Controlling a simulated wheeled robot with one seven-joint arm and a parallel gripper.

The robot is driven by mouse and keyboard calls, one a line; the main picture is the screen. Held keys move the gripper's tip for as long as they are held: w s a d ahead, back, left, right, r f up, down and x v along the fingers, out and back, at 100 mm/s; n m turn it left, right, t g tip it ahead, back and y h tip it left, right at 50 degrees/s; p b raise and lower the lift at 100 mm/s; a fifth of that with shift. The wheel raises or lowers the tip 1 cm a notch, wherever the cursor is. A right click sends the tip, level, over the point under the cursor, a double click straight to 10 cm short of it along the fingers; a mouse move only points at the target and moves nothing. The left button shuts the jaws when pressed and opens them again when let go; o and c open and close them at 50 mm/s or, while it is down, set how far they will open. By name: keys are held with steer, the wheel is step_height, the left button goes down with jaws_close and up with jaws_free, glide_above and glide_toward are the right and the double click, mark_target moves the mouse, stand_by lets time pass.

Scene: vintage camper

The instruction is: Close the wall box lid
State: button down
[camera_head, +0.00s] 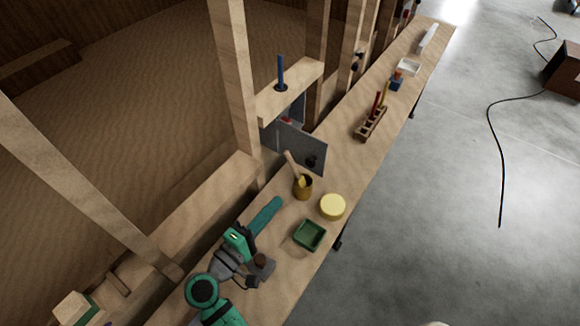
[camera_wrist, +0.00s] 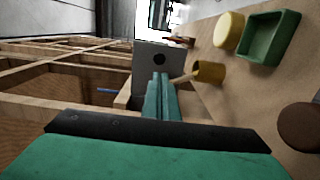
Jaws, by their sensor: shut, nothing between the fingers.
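The wall box (camera_head: 297,110) is mounted between wooden posts above the bench, with something red inside. Its grey lid (camera_head: 290,141) stands open, swung out over the bench, with a dark round knob (camera_head: 311,161) near its outer edge. The lid also shows ahead of my fingers in the wrist view (camera_wrist: 146,75), with the knob on its face (camera_wrist: 160,59). My gripper (camera_head: 278,200) is teal, shut and empty, low over the bench and pointing toward the lid. Its fingertips (camera_wrist: 160,77) appear apart from the lid. Part of the box interior is hidden behind the lid.
A yellow-brown mug (camera_head: 303,188) with a wooden handle sticking out stands between my gripper and the lid's right side. A yellow round tub (camera_head: 332,206) and a green tray (camera_head: 310,235) are right of it. A wooden rack (camera_head: 371,124) stands farther back.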

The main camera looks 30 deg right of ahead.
mark_target(309, 164)
steer(key=x, duration=1.4)
steer(key=shift+a, duration=0.1)
steer(key=shift+w+a, duration=0.1)
steer(key=shift+a, duration=0.05)
